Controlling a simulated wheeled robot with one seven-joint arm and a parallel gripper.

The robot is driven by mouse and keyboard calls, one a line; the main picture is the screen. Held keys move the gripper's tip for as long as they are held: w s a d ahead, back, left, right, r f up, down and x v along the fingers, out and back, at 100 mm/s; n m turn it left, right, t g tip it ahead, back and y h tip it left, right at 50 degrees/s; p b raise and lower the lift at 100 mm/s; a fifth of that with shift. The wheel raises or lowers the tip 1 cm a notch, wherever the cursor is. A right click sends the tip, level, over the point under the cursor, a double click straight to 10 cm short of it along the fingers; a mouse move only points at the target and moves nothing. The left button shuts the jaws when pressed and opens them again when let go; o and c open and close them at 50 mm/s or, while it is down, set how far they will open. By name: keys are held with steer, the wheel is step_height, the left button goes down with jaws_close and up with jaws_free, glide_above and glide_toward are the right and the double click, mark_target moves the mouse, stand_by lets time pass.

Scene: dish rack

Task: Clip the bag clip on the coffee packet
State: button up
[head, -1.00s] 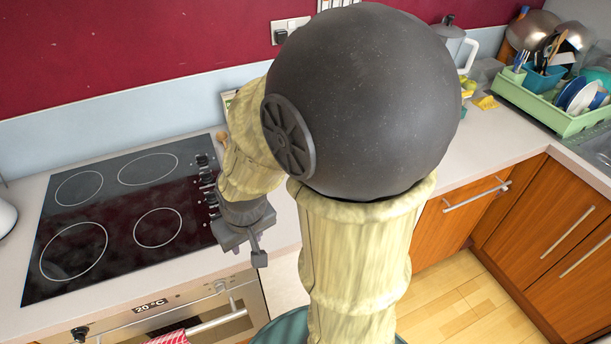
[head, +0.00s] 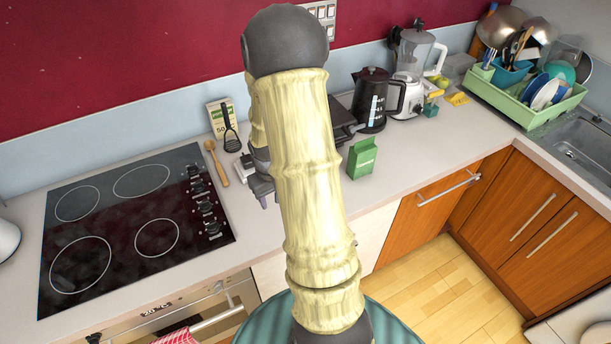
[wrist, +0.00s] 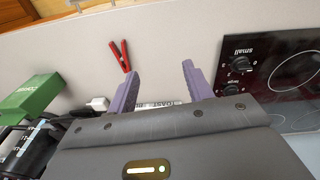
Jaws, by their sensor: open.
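A green packet (head: 362,157), which I take to be the coffee packet, stands upright on the counter right of my arm. It also shows at the left of the wrist view (wrist: 32,95). A red clip (wrist: 121,56) lies on the bare counter in the wrist view, just beyond the tip of my left-hand finger. I cannot see the clip in the head view, where my arm covers that area. My gripper (wrist: 158,69) is open and empty, its two purple fingers apart above the counter. In the head view it is mostly hidden behind my arm.
The black hob (head: 135,225) is at the left, with a wooden spoon (head: 217,164) and dark masher (head: 230,130) beside it. A black kettle (head: 371,100) and a blender (head: 412,70) stand behind the packet. The counter right of the packet is clear.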

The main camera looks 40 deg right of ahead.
steer(key=s+d+f+m+p, duration=0.1)
steer(key=d+f+p, duration=0.3)
steer(key=d, duration=0.6)
steer(key=shift+s+g+y+p, duration=0.15)
steer(key=shift+g+y+p, duration=0.15)
steer(key=shift+g+p, duration=0.1)
steer(key=shift+f, duration=0.25)
steer(key=shift+f+b, duration=3.45)
steer(key=shift+f, duration=0.9)
steer(key=c, duration=1)
step_height(320, 180, up, 8)
steer(key=p, duration=0.6)
steer(key=shift+a, duration=0.1)
